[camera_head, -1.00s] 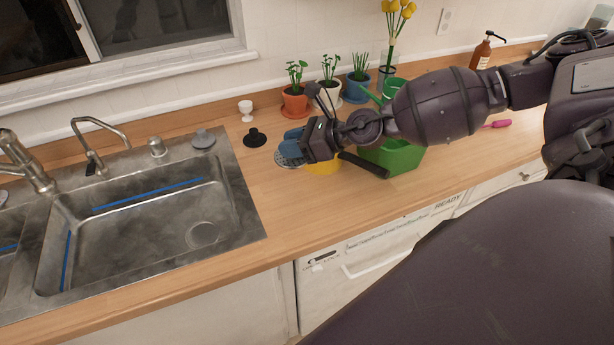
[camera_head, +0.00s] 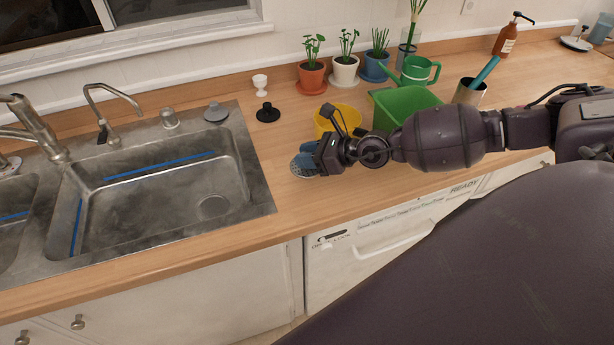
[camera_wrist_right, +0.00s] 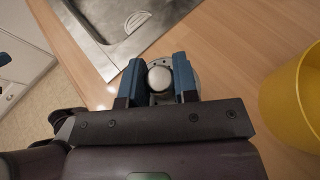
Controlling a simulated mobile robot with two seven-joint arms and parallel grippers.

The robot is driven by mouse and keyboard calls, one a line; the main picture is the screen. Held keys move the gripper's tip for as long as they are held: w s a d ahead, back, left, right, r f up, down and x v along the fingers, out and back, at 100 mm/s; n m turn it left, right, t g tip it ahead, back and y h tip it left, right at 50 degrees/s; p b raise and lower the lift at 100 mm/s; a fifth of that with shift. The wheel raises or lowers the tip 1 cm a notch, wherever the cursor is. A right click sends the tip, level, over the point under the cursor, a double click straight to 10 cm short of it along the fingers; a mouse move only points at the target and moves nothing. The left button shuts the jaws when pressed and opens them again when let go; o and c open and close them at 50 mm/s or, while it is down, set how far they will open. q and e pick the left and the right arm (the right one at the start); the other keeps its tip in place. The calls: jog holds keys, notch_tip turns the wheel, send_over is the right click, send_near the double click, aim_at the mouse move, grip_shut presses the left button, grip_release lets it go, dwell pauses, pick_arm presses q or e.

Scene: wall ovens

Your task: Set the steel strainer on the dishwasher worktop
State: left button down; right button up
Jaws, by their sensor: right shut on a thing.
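The steel strainer (camera_head: 303,168) is a small perforated metal disc with a knob. My right gripper (camera_head: 308,158) is shut on it, low over the wooden worktop (camera_head: 330,205) to the right of the sink. In the right wrist view the blue fingers of the right gripper (camera_wrist_right: 160,80) stand on both sides of the round knob of the strainer (camera_wrist_right: 160,76). I cannot tell whether the strainer touches the wood. The dishwasher (camera_head: 370,245) is under the worktop, its front panel partly hidden by my own body. My left gripper is not in view.
A steel sink (camera_head: 160,195) lies to the left. A yellow pot (camera_head: 340,120) and a green container (camera_head: 400,105) stand behind my right gripper. A black stopper (camera_head: 267,113), a white cup (camera_head: 260,84) and potted plants stand farther back. The front strip of worktop is clear.

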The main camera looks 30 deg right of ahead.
jog(key=shift+f, duration=0.8)
pick_arm(q)
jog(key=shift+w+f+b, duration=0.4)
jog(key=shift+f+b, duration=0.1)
jog(key=shift+b, duration=0.2)
pick_arm(e)
jog(key=shift+f, duration=1.8)
jog(key=shift+f, duration=0.2)
jog(key=o, duration=0.9)
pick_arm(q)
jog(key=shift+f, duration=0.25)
pick_arm(e)
jog(key=shift+r, duration=0.15)
